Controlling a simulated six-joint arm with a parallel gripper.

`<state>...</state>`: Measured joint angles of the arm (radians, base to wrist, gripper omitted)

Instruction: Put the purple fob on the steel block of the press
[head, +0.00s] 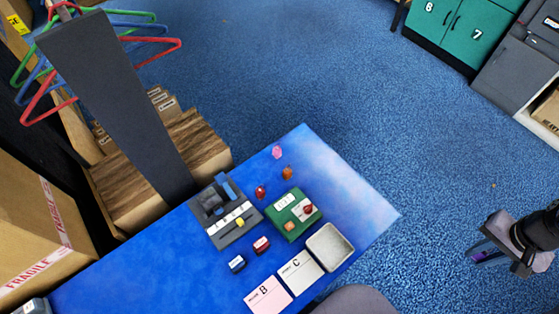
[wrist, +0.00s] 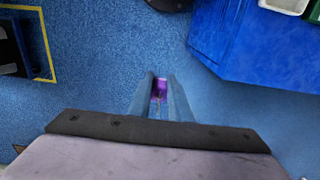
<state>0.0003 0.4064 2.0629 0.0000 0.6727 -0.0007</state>
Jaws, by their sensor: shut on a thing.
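The purple fob (wrist: 159,90) is between the fingertips of my gripper (wrist: 160,82) in the wrist view. My gripper (head: 474,252) is shut on it, out over the blue carpet to the right of the table in the head view. A dark grey device with a blue lever, which looks like the press (head: 218,208), stands on the left part of the table top. Its steel block cannot be made out clearly at this size. My gripper is far to the right of the press, clear of the table.
The blue table (head: 355,200) also holds a green box (head: 283,222), a pale tray (head: 329,247), cards B (head: 268,296) and C (head: 300,272), a pink fob (head: 277,152), an orange fob (head: 287,173) and a red fob (head: 261,191). A dark post (head: 115,100) rises behind the press.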

